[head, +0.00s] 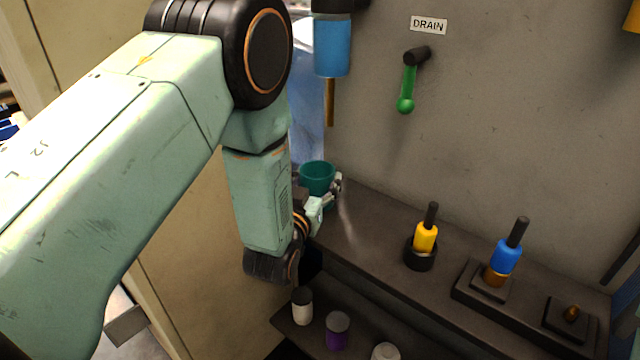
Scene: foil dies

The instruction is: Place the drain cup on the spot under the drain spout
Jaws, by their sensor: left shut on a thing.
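A teal drain cup (317,175) is upright near the far left end of the dark ledge. My left gripper (328,192) is shut on the cup, at its right side; the arm hides part of the cup's lower left. A brass drain spout (330,103) hangs below a blue bowl (332,48) on the grey wall. In the picture the cup is below the spout and slightly left of it. The spot under the spout is hidden, and I cannot tell whether the cup touches the ledge. My right gripper is not in view.
A green-handled lever (407,88) is under the DRAIN label (429,25). A yellow-handled tool (425,238) and a blue-handled tool (505,257) stand on the ledge (365,220). A lower shelf holds white (302,307) and purple (337,332) containers. The ledge between cup and yellow tool is clear.

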